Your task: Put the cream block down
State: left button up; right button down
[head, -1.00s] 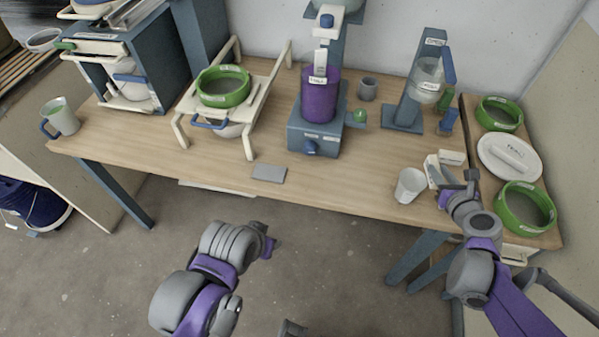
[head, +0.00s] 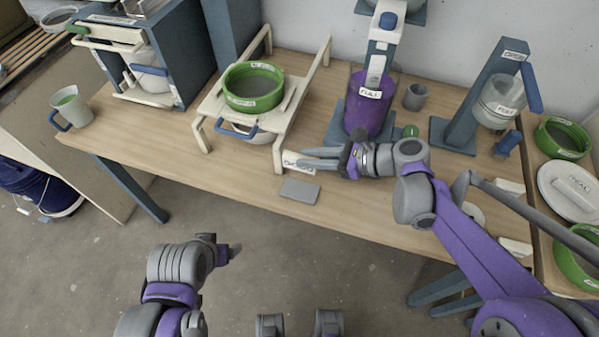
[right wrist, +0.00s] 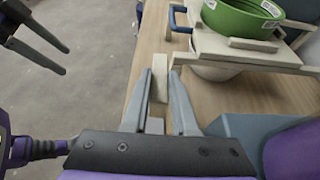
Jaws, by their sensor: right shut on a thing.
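My right gripper (head: 318,160) is shut on the cream block (head: 292,161), which carries a dark-lettered label. The block is over the front part of the table, just behind a flat grey plate (head: 299,191). I cannot tell whether it touches the tabletop. In the right wrist view the cream block (right wrist: 159,86) shows between the two fingers of the right gripper (right wrist: 160,78). My left gripper (head: 232,251) is off the table in front. It also shows at the upper left of the right wrist view (right wrist: 60,58), with its two fingers apart and empty.
A cream stand (head: 203,136) with a green-rimmed sieve (head: 253,104) is just left of the block. A purple container (head: 367,120) stands behind my right gripper. A grey cup (head: 415,97) is farther right. Bare tabletop (head: 240,185) lies left of the plate.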

aim_at(309, 173)
jog(key=f, duration=0.3)
jog(key=s+f+b, duration=0.1)
jog(key=f, duration=0.1)
jog(key=shift+f, duration=0.15)
jog(key=shift+w+f+b, duration=0.1)
jog(key=shift+f+b, duration=0.2)
jog(key=shift+f, duration=1.8)
jog(key=c, duration=1.2)
grip_release()
jog(key=shift+f, duration=0.15)
jog(key=o, duration=0.5)
